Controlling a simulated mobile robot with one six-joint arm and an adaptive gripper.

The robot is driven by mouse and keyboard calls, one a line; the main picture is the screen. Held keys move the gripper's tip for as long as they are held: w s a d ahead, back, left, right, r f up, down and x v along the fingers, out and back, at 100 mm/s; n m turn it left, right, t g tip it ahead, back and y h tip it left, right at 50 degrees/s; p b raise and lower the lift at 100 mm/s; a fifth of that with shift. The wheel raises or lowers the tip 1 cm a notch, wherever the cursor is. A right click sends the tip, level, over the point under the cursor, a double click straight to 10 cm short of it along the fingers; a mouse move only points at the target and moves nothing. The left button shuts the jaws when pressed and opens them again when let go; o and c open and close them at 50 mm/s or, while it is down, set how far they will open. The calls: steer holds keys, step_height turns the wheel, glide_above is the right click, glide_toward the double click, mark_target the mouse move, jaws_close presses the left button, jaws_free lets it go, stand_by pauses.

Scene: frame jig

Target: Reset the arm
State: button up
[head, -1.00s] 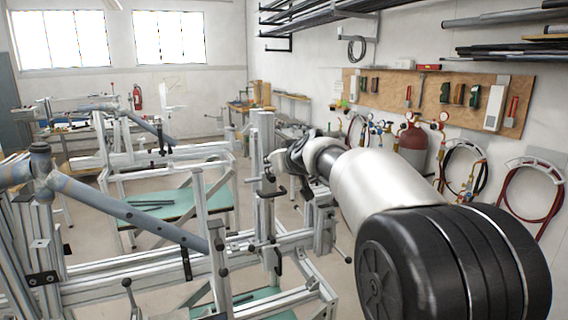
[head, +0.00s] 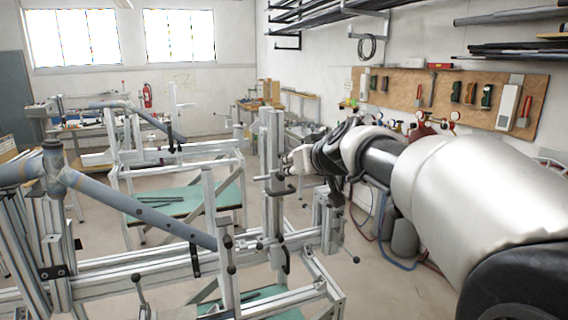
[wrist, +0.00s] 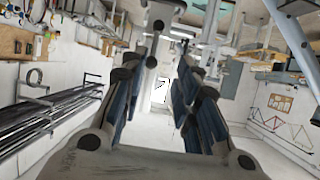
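My arm (head: 455,185) reaches in from the lower right of the head view, roughly level. Its wrist end is beside the upright post (head: 272,170) of the near frame jig (head: 150,270). My gripper (wrist: 170,45) shows in the wrist view with its two blue-grey finger sets spread apart and white wall visible between them. It is open and holds nothing that I can see. A blue-grey tube (head: 140,212) lies on the near jig, left of my arm.
A second jig (head: 180,160) with a green shelf (head: 165,205) stands behind. A pegboard with tools (head: 450,98) and pipe racks (head: 330,15) line the right wall. Gas cylinders and hoses (head: 400,235) stand below my arm. Some bare floor (head: 350,290) shows right of the near jig.

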steer(key=s+d+f+m+g+h, duration=0.1)
steer(key=s+f, duration=0.6)
steer(key=s, duration=0.7)
steer(key=s+d+f+m+g+h, duration=0.1)
steer(key=s+d+f+g, duration=0.2)
steer(key=s+f, duration=0.4)
steer(key=s+d+f+m+g+h, duration=0.1)
steer(key=s+f+g, duration=0.3)
steer(key=s, duration=1.7)
step_height(320, 180, down, 3)
steer(key=shift+d+r, duration=0.1)
steer(key=shift+d, duration=0.8)
